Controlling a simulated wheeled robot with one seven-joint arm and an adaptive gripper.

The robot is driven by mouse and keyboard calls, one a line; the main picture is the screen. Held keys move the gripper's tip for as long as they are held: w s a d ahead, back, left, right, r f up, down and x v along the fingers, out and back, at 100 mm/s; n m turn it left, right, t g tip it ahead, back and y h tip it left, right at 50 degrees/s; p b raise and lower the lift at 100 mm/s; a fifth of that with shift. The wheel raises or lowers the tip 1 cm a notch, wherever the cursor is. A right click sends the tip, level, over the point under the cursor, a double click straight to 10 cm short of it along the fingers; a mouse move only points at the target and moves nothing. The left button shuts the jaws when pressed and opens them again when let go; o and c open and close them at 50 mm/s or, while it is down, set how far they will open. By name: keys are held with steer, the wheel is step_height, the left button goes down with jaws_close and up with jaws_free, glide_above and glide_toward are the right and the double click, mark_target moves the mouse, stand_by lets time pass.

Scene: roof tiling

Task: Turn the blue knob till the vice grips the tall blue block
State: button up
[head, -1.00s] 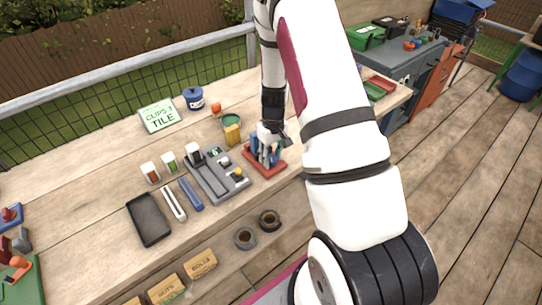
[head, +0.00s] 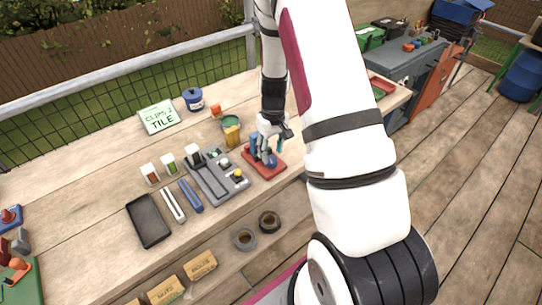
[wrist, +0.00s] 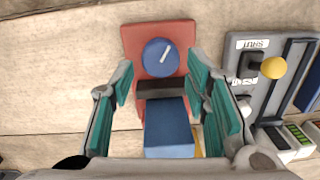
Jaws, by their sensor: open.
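The vice has a red base (wrist: 182,32) and lies ahead of my gripper in the wrist view. Its round blue knob (wrist: 158,62) carries a white mark that slants up to the right. A dark jaw (wrist: 160,88) lies between the knob and the tall blue block (wrist: 168,122). Whether the jaw touches the block I cannot tell. My gripper (wrist: 160,77) is open, its teal-padded fingers spread either side of the vice, with nothing held. In the head view the red base (head: 279,168) shows under my gripper (head: 268,145), which partly hides the vice.
A grey panel (head: 214,188) with a yellow knob (wrist: 273,68) stands close beside the vice. A black tray (head: 148,222) and small bottles lie further left. The bench edge is close in front of the vice.

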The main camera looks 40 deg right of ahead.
mark_target(272, 158)
step_height(272, 158, up, 9)
steer(key=shift+d+f, duration=0.2)
